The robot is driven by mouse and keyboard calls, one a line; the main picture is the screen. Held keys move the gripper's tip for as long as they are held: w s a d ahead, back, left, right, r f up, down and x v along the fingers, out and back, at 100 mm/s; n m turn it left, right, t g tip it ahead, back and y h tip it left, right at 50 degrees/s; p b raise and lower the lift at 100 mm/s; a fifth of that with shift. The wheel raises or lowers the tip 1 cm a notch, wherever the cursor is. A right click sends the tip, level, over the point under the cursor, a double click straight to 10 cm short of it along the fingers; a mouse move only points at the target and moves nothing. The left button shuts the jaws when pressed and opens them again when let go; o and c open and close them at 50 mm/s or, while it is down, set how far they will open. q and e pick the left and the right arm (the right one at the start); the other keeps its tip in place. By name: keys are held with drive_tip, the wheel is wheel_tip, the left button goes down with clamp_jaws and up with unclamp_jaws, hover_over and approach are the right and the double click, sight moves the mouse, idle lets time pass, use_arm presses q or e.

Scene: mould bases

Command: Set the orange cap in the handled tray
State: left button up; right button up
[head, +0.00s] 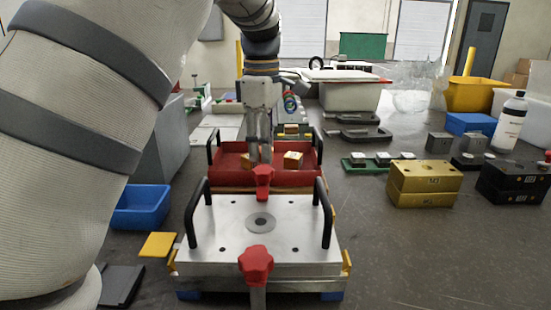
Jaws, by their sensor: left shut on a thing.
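The handled tray (228,147) is red with a black handle at each end and stands behind the silver mould base. Gold blocks (293,160) lie in it. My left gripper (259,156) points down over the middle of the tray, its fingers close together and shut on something. I cannot make out the orange cap anywhere. I cannot tell whether the held thing touches the tray. My right gripper is not in view.
The silver mould base (220,240) with tall black handles and a red front knob (256,264) stands before the tray. A blue bin (140,206) and yellow plate (158,244) are left. Gold blocks (424,184) and black blocks (512,182) are right. Table at front right is clear.

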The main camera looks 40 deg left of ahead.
use_arm(q)
drive_tip(key=shift+f, duration=1.55)
drive_tip(key=shift+f, duration=0.2)
drive_tip(key=o, duration=0.5)
drive_tip(key=shift+w, duration=0.1)
drive_tip(key=r, duration=1.2)
drive_tip(key=shift+s+d+r+b, duration=0.1)
drive_tip(key=shift+s+r+b, duration=0.1)
drive_tip(key=shift+b, duration=0.15)
drive_tip(key=shift+f, duration=0.1)
